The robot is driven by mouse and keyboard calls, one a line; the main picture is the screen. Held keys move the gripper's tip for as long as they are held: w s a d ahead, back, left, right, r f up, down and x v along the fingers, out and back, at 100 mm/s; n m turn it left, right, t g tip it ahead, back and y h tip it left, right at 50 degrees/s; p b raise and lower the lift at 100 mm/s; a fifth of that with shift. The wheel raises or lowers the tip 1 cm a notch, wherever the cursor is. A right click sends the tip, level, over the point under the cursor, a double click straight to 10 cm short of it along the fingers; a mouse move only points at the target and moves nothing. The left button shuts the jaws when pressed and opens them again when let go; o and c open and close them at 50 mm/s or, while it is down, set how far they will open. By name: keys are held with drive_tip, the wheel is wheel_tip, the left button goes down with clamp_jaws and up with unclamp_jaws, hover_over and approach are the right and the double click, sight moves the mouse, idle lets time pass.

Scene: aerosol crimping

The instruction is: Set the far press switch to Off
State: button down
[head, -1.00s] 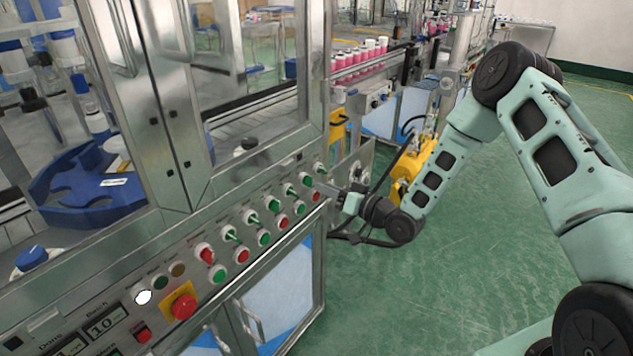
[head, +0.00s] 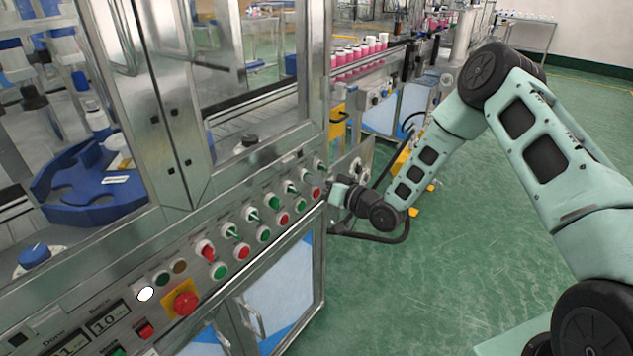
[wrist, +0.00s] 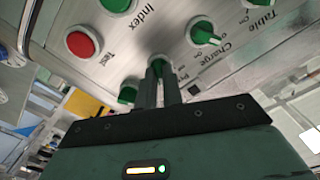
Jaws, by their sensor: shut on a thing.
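The control panel (head: 250,215) runs along the machine's front edge with rows of green switches and red and green buttons. My gripper (wrist: 160,88) is at the panel's far end; in the head view its wrist end (head: 338,192) hides the part it touches. In the wrist view its two fingers are close together on a green switch knob (wrist: 159,63), mostly hidden between them. A label beside it is partly covered and seems to begin with "Pr". The knob's angle cannot be told.
In the wrist view the Charge switch (wrist: 204,31), a red Test button (wrist: 83,42) and another green knob (wrist: 127,94) lie close around my fingers. A glass-sided machine frame (head: 165,120) rises behind the panel. Green floor (head: 480,260) to the right is clear.

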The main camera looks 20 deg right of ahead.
drive_tip(key=shift+f+n+b, duration=0.1)
drive_tip(key=shift+n+b, duration=5.8)
drive_tip(key=shift+b, duration=0.35)
drive_tip(key=c, duration=1.5)
unclamp_jaws()
drive_tip(key=shift+c, duration=0.2)
